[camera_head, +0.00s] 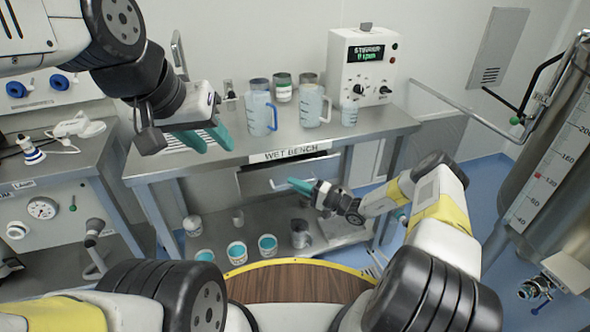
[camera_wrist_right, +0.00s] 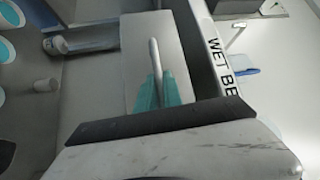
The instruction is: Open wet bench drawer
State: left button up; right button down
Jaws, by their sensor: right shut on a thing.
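The wet bench (camera_head: 235,148) is a grey metal table with a "WET BENCH" label on its front edge. Its drawer front (camera_head: 255,182) is a grey panel under the label, and it also shows in the right wrist view (camera_wrist_right: 192,55). The drawer handle (camera_wrist_right: 154,52) is a thin metal bar. My right gripper (camera_wrist_right: 158,92) has its teal fingers shut on the handle; in the head view it (camera_head: 300,186) is at the drawer front, partly covering the handle. My left gripper (camera_head: 206,138) is open and empty over the left of the bench top, fingers apart.
Several teal-filled cups (camera_head: 267,246) stand on the lower shelf. A steel tank (camera_head: 545,160) is at the right, and another bench with gauges (camera_head: 42,208) at the left.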

jog(key=shift+s, duration=0.1)
dwell(0.7)
jog(key=s+d, duration=0.3)
jog(key=s, duration=0.7)
jog(key=s+d, duration=0.3)
jog(key=s, duration=0.7)
jog(key=s+d, duration=0.4)
jog(key=s, duration=0.6)
jog(key=shift+s, duration=0.1)
jog(key=c, duration=1.5)
grip_release()
jog(key=v, duration=0.7)
jog(key=shift+s+d, duration=0.2)
jog(key=shift+d, duration=0.15)
